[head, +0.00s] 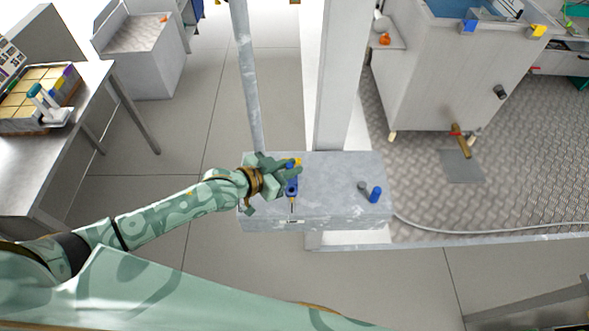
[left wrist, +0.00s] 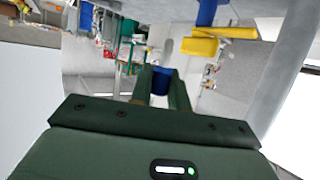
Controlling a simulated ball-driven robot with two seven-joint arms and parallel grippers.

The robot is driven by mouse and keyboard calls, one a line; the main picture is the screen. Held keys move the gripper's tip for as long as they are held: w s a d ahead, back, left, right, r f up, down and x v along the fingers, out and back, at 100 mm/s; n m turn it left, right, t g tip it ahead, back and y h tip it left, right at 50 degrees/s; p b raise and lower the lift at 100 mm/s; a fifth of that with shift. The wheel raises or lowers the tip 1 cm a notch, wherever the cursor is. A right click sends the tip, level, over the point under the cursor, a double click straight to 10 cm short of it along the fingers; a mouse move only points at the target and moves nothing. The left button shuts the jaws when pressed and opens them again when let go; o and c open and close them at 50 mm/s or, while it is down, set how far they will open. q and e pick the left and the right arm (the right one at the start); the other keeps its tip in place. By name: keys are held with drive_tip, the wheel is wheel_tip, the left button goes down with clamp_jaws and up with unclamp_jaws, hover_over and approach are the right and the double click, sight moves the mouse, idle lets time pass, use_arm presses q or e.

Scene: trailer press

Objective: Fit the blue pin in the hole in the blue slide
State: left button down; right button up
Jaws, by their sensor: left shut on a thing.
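My left gripper (head: 292,168) is over the left part of the grey block's top. It is shut on a blue piece, seen between its fingertips in the left wrist view (left wrist: 162,75), which looks like the blue pin. A blue part (head: 291,187), apparently the blue slide, lies on the block right at the fingers, with a thin dark rod at its near end. The fingers partly cover this spot, so I cannot tell whether the pin is in the hole. My right gripper is not in view.
The grey block (head: 340,205) carries a short upright blue cylinder (head: 375,194) at the right, next to a dark round spot. A yellow piece (head: 298,160) is close behind the fingers. Grey posts (head: 247,80) rise behind. A metal table (head: 60,150) stands at left.

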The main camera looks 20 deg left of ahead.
sight(291, 186)
use_arm(q)
drive_tip(key=shift+d, duration=0.25)
drive_tip(key=shift+f+b, duration=0.75)
drive_tip(key=shift+f, duration=0.5)
wheel_tip(291, 186, down, 3)
drive_tip(key=shift+f+b, duration=0.1)
drive_tip(key=shift+b, duration=1.05)
drive_tip(key=shift+f+b, duration=0.75)
drive_tip(key=shift+f, duration=0.5)
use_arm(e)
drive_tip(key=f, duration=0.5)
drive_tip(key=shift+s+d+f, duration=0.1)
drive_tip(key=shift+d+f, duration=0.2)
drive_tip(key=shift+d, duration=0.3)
use_arm(q)
drive_tip(key=shift+f, duration=0.25)
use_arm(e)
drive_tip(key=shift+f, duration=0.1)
use_arm(q)
drive_tip(key=c, duration=1.3)
unclamp_jaws()
